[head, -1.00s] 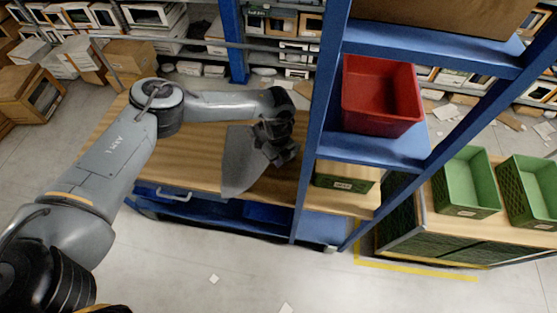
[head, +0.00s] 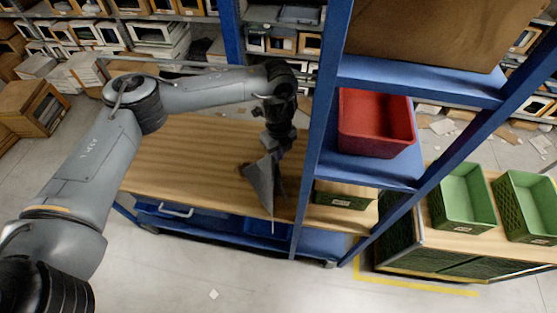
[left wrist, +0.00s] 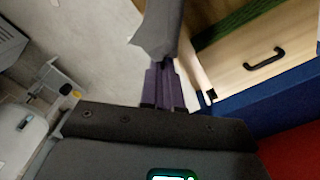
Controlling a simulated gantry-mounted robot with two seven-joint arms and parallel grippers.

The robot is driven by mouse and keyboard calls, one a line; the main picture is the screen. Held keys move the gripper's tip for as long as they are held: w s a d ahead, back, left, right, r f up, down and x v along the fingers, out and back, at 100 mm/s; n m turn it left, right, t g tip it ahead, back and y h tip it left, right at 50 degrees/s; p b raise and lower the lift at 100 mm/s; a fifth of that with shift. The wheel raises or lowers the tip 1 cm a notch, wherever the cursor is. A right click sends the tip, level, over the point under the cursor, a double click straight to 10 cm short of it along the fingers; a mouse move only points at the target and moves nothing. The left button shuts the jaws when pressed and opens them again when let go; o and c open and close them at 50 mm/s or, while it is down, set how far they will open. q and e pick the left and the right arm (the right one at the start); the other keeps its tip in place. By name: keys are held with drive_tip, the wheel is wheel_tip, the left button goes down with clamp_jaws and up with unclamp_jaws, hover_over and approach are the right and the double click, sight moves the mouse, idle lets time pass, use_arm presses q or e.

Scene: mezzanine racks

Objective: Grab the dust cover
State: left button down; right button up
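The dust cover (head: 260,185) is a grey, cloth-like piece. In the head view it hangs in a narrow, pointed shape below my left gripper (head: 278,153), over the wooden worktop (head: 200,155). In the left wrist view the fingers (left wrist: 166,85) are close together, with the grey cover (left wrist: 157,28) bunched at their tips. The gripper appears shut on it. Part of the cover is hidden behind the fingers. My right gripper is in neither view.
A blue rack upright (head: 318,130) stands close to the right of the gripper. More green crates (head: 463,198) stand farther right. The worktop's left part is clear.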

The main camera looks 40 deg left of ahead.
use_arm(q)
wheel_tip(320, 180, up, 18)
drive_tip(key=shift+r, duration=0.15)
idle(0.5)
